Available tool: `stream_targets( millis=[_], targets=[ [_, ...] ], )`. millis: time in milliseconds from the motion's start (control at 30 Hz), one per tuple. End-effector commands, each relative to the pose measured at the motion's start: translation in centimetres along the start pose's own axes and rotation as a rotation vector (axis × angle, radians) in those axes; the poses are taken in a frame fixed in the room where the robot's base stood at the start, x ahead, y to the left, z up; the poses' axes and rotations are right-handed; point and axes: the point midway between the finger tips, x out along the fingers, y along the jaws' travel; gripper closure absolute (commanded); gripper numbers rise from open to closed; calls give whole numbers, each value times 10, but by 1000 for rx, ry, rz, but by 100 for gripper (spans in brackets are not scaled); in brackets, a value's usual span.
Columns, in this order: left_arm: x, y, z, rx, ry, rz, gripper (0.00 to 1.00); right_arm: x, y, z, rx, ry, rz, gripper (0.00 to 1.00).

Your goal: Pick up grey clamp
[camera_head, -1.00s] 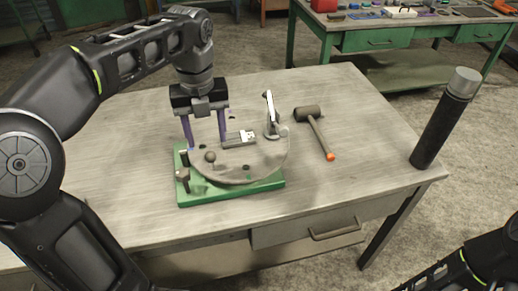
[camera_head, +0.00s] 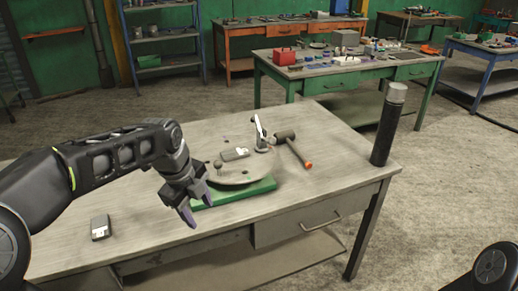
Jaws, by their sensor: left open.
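A small grey upright piece that looks like the clamp (camera_head: 261,134) stands at the back right of a round grey plate (camera_head: 240,176) on a green base (camera_head: 240,193). A flat grey block with a light end (camera_head: 235,154) lies on the plate's far side. A similar grey block (camera_head: 100,228) lies alone on the table at the left. My left gripper (camera_head: 198,203) is open and empty, its purple-tipped fingers at the front left of the base. It is apart from all these grey pieces. My right gripper is out of view.
A hammer (camera_head: 292,147) with an orange handle end lies right of the plate. A black cylinder with a grey top (camera_head: 388,125) stands at the table's right corner. The table (camera_head: 150,240) is mostly bare left of the base. Other workbenches stand behind.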

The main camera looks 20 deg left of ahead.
Motion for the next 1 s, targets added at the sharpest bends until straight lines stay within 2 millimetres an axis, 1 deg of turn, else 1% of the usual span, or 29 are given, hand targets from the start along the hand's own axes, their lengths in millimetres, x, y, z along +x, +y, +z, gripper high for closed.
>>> stream_targets(
  millis=[33, 167, 267, 367, 433, 467, 500, 567, 600, 667, 700, 800, 833, 900, 1000],
  targets=[
    [11, -4, -4, -64, 9, -16, 47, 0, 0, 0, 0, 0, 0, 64],
    [41, -16, -15, -269, 43, -66, 47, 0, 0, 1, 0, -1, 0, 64],
    [73, -23, -29, -465, 87, -96, 47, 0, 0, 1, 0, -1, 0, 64],
    [118, -24, -51, -725, 152, -110, 47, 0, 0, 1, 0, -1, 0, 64],
    [161, -16, -74, -964, 211, -98, 47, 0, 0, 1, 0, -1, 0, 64],
    [183, -8, -87, -1081, 236, -81, 47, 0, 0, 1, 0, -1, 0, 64],
    [212, 7, -107, -1245, 266, -49, 47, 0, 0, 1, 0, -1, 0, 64],
    [256, 42, -139, -1489, 290, 21, 47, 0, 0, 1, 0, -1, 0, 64],
    [280, 70, -159, -1634, 288, 73, 47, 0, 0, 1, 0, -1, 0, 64],
    [306, 112, -186, -1793, 264, 146, 47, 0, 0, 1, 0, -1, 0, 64],
    [318, 138, -201, -1868, 239, 191, 47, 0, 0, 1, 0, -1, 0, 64],
    [334, 194, -229, -1968, 170, 285, 47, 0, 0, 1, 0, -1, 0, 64],
    [337, 206, -235, -1981, 153, 306, 47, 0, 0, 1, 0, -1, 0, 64],
    [340, 228, -245, -1997, 120, 344, 47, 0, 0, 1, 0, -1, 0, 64],
    [342, 242, -251, -2006, 98, 368, 47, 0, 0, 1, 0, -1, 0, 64]
  ],
)
